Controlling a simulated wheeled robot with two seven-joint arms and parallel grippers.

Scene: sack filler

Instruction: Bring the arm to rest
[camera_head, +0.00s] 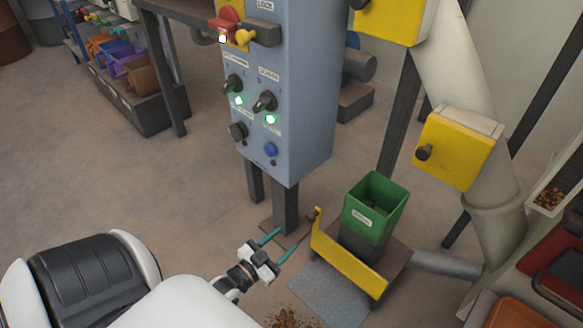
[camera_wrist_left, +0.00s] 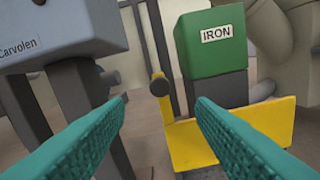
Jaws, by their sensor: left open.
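My left gripper (camera_head: 281,244) is open and empty, with its two teal fingers apart. It hangs in free air below the grey control panel (camera_head: 287,90) and left of the yellow guard (camera_head: 345,262). In the left wrist view the fingers (camera_wrist_left: 160,112) spread on either side, with nothing between them. The guard's yellow plate (camera_wrist_left: 262,135) and the dark knob on its post (camera_wrist_left: 159,87) show beyond them. My right gripper is in neither view.
A green bin (camera_head: 373,208) stands behind the guard; its label reads IRON in the left wrist view (camera_wrist_left: 212,45). A pale chute (camera_head: 465,110) with a yellow box (camera_head: 459,150) rises at the right. A rack of coloured bins (camera_head: 125,65) stands far left. Open floor (camera_head: 180,180) lies between.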

